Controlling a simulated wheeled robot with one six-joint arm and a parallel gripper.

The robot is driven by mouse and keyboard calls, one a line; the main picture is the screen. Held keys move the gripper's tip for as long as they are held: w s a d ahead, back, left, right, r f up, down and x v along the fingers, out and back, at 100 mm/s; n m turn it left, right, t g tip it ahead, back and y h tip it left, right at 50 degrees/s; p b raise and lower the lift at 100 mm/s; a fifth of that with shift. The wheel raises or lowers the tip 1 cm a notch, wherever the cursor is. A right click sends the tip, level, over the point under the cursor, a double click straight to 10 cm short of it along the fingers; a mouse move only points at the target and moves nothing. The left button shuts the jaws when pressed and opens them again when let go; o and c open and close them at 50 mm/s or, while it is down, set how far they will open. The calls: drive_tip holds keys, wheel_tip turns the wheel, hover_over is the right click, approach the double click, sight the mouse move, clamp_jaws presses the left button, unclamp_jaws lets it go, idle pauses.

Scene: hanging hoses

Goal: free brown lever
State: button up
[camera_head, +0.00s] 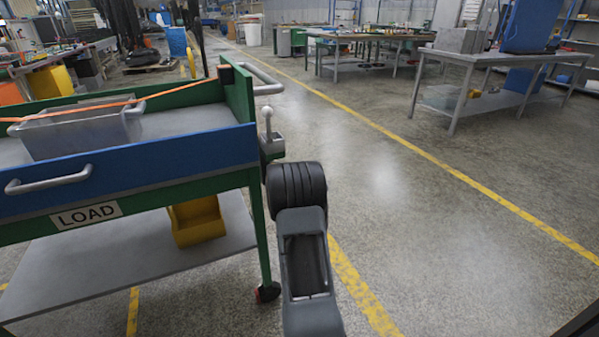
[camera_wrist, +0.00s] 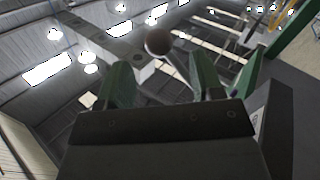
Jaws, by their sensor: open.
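A lever with a round knob (camera_head: 266,112) stands upright on a grey bracket at the right corner of the cart (camera_head: 130,168). Its knob looks pale grey in the head view. In the wrist view a dull brown ball (camera_wrist: 158,42) shows beyond the fingertips, roughly between the green fingers. It looks like the lever's knob; I cannot tell how far off it is. My gripper (camera_wrist: 163,68) is open, with nothing between its fingers. In the head view my own arm is in front, just right of the lever, and my fingers are hidden.
An orange strap (camera_head: 130,101) runs over the cart's grey bin (camera_head: 82,128) to the green corner post. A metal handle (camera_head: 262,78) sticks out near the lever. A yellow bin (camera_head: 196,221) is on the lower shelf. The floor to the right is clear up to the workbenches (camera_head: 480,60).

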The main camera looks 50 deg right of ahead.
drive_tip(key=shift+b+x, duration=0.6)
drive_tip(key=shift+x, duration=2.35)
drive_tip(key=shift+d, duration=0.1)
clamp_jaws()
drive_tip(key=shift+r, duration=0.1)
